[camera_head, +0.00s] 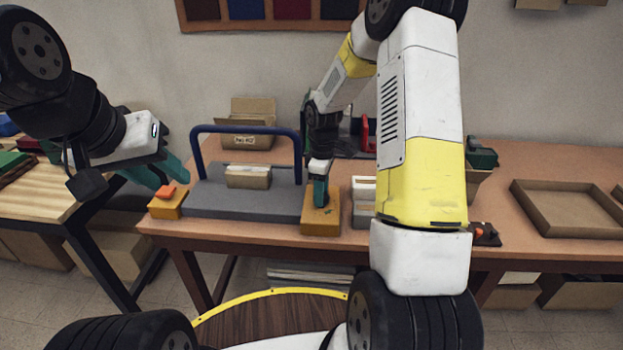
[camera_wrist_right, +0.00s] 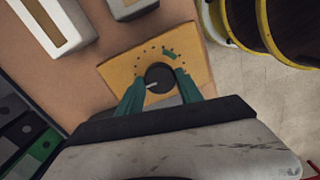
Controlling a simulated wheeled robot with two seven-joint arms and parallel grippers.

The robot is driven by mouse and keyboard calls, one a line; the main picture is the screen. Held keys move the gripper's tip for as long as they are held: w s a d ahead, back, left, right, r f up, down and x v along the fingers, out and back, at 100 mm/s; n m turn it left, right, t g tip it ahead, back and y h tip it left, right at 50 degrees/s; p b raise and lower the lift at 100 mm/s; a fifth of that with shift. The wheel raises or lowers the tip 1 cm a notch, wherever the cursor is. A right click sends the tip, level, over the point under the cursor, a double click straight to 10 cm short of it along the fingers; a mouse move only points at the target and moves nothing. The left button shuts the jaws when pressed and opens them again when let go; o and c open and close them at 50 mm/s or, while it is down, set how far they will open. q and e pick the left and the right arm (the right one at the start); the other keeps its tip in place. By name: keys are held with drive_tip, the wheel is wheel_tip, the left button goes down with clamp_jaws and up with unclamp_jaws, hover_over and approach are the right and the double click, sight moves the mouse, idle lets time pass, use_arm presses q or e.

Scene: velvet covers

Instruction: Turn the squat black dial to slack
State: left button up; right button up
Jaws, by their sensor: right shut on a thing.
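The squat black dial (camera_wrist_right: 160,78) sits on a mustard-yellow box (camera_wrist_right: 115,72), which stands at the front edge of the table in the head view (camera_head: 320,222). A pale pointer line on the dial points to the left in the right wrist view. Small dark dots and a teal arc mark (camera_wrist_right: 169,54) ring the dial; no word is legible. My right gripper (camera_wrist_right: 160,92) is shut on the dial, a teal finger on either side; in the head view it hides the dial. My left gripper (camera_head: 158,174) hangs empty at the left, its teal fingers apart.
A yellow box with an orange button (camera_head: 166,191) lies below my left gripper. Between the boxes stands a grey base (camera_head: 215,207) with a blue arch (camera_head: 245,129) and a cardboard block (camera_head: 248,177). Pale boxes (camera_head: 363,190) stand right of the dial box. An empty tray (camera_head: 568,225) lies far right.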

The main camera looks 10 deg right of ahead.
drive_tip(key=o, duration=1.4)
drive_tip(key=shift+r, duration=3.95)
drive_tip(key=shift+r, duration=0.15)
drive_tip(key=s+r+m+t, duration=0.3)
drive_tip(key=s+r+m, duration=0.3)
drive_tip(key=s+r, duration=0.7)
drive_tip(key=s+a+r+m+t+y, duration=0.2)
drive_tip(key=s+r+m, duration=0.3)
drive_tip(key=s, duration=0.6)
drive_tip(key=shift+s+a+r+m+t, duration=0.15)
drive_tip(key=shift+s+r+m+t, duration=0.1)
drive_tip(key=shift+r+m+t, duration=0.25)
